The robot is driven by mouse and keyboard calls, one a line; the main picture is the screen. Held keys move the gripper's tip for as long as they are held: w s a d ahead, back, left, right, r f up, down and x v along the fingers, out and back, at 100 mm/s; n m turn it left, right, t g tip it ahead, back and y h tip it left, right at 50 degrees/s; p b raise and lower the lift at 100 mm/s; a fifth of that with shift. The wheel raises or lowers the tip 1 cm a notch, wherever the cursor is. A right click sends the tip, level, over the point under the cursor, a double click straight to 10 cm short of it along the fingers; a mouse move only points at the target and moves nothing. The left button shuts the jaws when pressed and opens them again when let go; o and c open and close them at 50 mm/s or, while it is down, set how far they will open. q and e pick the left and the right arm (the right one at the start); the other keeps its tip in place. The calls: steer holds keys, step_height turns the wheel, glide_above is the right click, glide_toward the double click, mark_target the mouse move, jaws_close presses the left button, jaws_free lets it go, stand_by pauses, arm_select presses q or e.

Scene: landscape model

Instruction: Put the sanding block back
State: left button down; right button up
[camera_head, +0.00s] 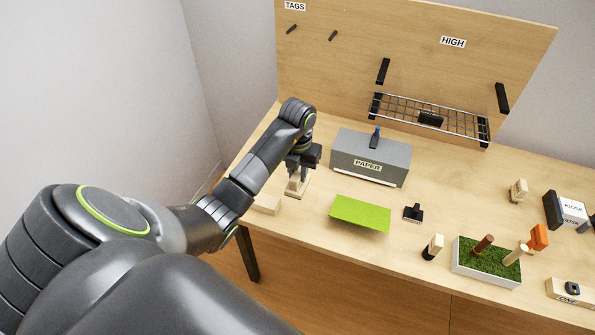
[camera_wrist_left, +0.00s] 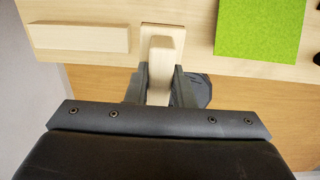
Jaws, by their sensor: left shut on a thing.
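The sanding block (camera_head: 297,187), a pale wooden base with an upright handle, is at the table's left front edge. My left gripper (camera_head: 298,172) is above it, pointing down, and shut on its handle. In the left wrist view the handle of the sanding block (camera_wrist_left: 161,62) stands between the two fingers of the left gripper (camera_wrist_left: 160,88). Part of its base shows behind the handle. I cannot tell whether the base touches the table. My right gripper is not in view.
A plain wooden block (camera_head: 266,204) lies just left of the sanding block. A green sheet (camera_head: 360,214) lies to its right. A grey box labelled PAPER (camera_head: 371,158) stands behind. A wire shelf (camera_head: 430,118) hangs on the back panel. A grass tray (camera_head: 486,261) stands at the right front.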

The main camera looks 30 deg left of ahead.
arm_select(q)
steer(key=shift+f+b, duration=2.35)
steer(key=shift+f, duration=0.75)
steer(key=shift+f+b, duration=1.65)
steer(key=shift+f, duration=0.4)
steer(key=shift+f+b, duration=1)
steer(key=shift+f, duration=0.25)
steer(key=shift+f, duration=0.25)
steer(key=c, duration=1.2)
jaws_free()
steer(key=shift+o, duration=0.2)
